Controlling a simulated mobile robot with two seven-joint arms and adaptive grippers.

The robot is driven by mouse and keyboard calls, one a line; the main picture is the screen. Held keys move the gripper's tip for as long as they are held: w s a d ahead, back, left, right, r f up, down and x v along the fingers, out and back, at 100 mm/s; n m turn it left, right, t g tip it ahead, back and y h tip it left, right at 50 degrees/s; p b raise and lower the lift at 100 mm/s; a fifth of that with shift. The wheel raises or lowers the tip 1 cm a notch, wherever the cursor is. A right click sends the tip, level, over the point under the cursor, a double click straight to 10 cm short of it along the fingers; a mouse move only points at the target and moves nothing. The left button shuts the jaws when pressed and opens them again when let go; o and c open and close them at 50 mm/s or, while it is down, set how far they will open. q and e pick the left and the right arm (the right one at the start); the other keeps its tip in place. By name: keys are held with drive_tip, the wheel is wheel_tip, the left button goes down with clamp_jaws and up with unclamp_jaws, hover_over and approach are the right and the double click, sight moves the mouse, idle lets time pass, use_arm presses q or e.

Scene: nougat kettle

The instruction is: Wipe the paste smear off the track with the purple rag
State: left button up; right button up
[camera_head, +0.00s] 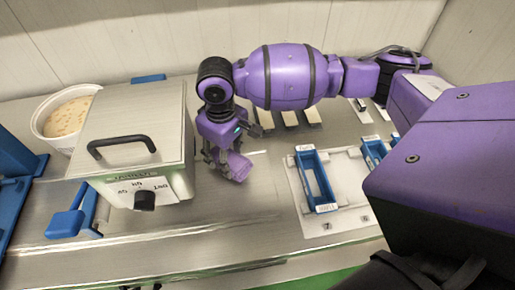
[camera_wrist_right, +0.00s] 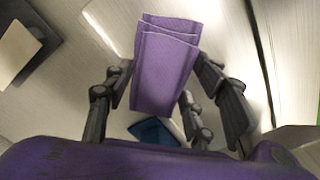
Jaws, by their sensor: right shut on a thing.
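The purple rag (camera_head: 238,167) is in my right gripper (camera_head: 222,155), just right of the metal kettle box in the head view. In the right wrist view the folded rag (camera_wrist_right: 165,65) hangs between the fingers of my right gripper (camera_wrist_right: 165,85), which are shut on it. The rag is low over the steel worktop (camera_head: 225,215); I cannot tell whether it touches. A long metal track (camera_head: 150,242) seems to run along the front of the worktop. A thin pale streak (camera_head: 258,152) lies right of the rag; smear or glare, I cannot tell. My left gripper is not in view.
The metal box (camera_head: 135,125) with black handle and knob stands left of my gripper. A white tub (camera_head: 45,125) is behind it and a blue scoop-like thing (camera_head: 68,222) at its front left.

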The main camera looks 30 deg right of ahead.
drive_tip(key=shift+r, duration=1.1)
drive_tip(key=shift+r, duration=0.1)
drive_tip(key=shift+r, duration=1.4)
drive_tip(key=shift+w, duration=0.2)
